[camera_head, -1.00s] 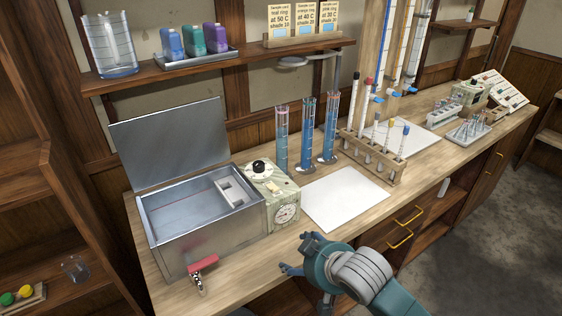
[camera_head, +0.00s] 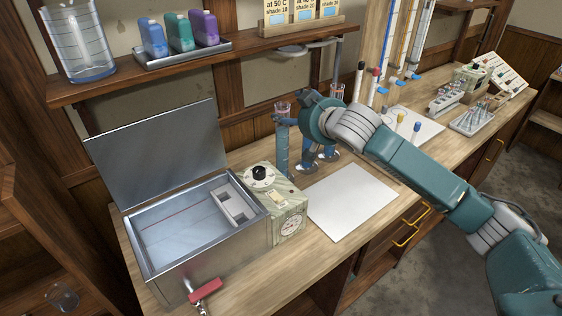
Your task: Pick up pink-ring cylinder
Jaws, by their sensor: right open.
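Several details of the three tall glass cylinders with blue liquid are small. The left cylinder (camera_head: 282,150) stands upright with a reddish or pink tint at its top. The middle cylinder (camera_head: 307,163) and right cylinder (camera_head: 328,152) are mostly hidden behind my right arm. Which one bears the pink ring I cannot tell for sure. My right gripper (camera_head: 284,120) is open at the upper part of the left cylinder, its fingers near or beside the glass; contact is unclear. My left gripper is not in view.
A metal bath (camera_head: 190,275) with a raised lid and a dial box (camera_head: 285,216) stand left of the cylinders. A white sheet (camera_head: 350,201) lies clear in front. A shelf (camera_head: 110,84) with bottles and cards hangs above. Racks stand farther right.

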